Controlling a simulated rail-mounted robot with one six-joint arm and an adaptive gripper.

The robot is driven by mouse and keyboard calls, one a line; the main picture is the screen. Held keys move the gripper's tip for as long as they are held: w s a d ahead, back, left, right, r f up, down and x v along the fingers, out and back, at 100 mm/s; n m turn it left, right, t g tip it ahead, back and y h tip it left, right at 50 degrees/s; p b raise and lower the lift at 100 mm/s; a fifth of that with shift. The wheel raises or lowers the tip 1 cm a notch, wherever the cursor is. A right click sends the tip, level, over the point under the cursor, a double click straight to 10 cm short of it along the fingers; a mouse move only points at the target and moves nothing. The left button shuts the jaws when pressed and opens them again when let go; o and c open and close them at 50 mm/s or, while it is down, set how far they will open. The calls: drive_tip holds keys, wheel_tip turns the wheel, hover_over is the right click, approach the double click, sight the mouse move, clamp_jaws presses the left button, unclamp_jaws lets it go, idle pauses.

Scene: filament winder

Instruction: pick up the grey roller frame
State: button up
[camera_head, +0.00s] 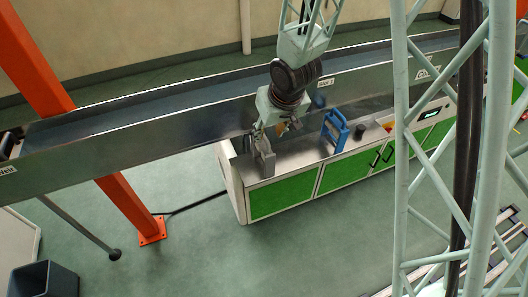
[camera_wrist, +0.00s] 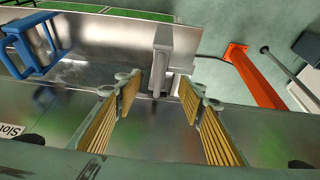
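The grey roller frame (camera_head: 264,160) stands upright at the left end of the metal bench top in the head view. In the wrist view the grey frame (camera_wrist: 162,50) is at the top centre, beyond the gap between my fingers. My gripper (camera_wrist: 158,88) is open, with its yellow ribbed pads apart and nothing between them. In the head view my gripper (camera_head: 272,130) is close above and behind the grey frame, partly hidden by my wrist. I cannot tell whether any finger touches it.
A blue frame (camera_head: 335,131) stands to the right on the same bench and shows at the left in the wrist view (camera_wrist: 30,45). The long metal conveyor trough (camera_head: 150,125) runs behind the bench (camera_head: 285,197). An orange post (camera_head: 130,205) is at the left.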

sight(265, 145)
drive_tip(key=shift+b+x, duration=1.5)
drive_tip(key=shift+x, duration=2.45)
drive_tip(key=shift+b+x, duration=0.8)
drive_tip(key=shift+x, duration=1.8)
drive_tip(key=shift+d, duration=0.1)
drive_tip(key=c, duration=1.1)
